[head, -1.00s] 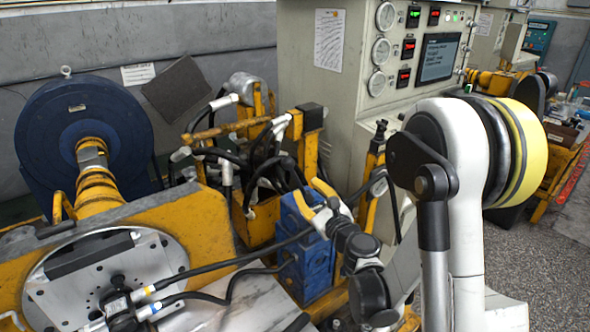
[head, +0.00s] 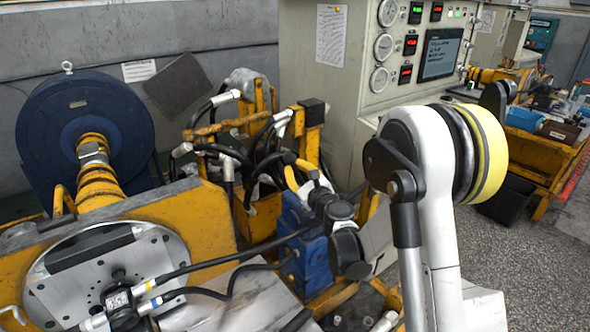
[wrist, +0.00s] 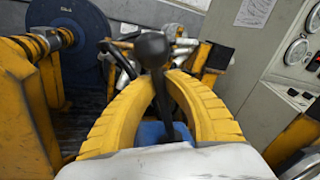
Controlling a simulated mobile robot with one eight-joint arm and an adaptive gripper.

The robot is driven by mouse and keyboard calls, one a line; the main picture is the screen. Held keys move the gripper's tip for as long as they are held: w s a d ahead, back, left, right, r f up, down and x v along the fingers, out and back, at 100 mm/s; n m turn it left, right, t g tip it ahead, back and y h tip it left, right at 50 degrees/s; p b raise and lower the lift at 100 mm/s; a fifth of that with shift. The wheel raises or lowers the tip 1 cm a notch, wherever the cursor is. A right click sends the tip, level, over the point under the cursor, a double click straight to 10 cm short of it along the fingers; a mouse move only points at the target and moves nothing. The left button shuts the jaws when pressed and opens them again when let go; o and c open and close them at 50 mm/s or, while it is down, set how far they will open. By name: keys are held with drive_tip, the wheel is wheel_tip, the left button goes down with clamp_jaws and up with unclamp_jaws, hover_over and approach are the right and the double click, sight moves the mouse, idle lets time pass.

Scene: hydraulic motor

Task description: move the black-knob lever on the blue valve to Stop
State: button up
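The black-knob lever (wrist: 152,50) stands in the middle of the wrist view. Its dark shaft runs down between my fingers toward the blue valve (wrist: 150,132). My gripper (wrist: 159,76) has two yellow ribbed fingers that arch inward, one on each side of the shaft. Their tips come together close against it below the round knob, and the gripper looks shut on the lever. In the head view the blue valve (head: 306,252) stands under my gripper (head: 298,168). There my wrist partly covers the valve, and the lever is hard to make out. No Stop marking is readable.
Black hoses and a yellow frame (head: 240,205) crowd the space behind and left of the valve. A grey control cabinet (head: 300,85) with gauges stands behind. A blue round motor housing (head: 60,125) is at the left.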

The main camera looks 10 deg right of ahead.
clamp_jaws()
drive_tip(key=d+m, duration=0.1)
drive_tip(key=w+d+m, duration=0.1)
drive_tip(key=d+r+m+g+p, duration=0.1)
drive_tip(key=d+m, duration=0.1)
drive_tip(key=shift+w, duration=0.35)
drive_tip(key=shift+w+d+m, duration=0.15)
drive_tip(key=shift+d+m, duration=0.25)
drive_tip(key=shift+d, duration=0.1)
drive_tip(key=o, duration=0.7)
unclamp_jaws()
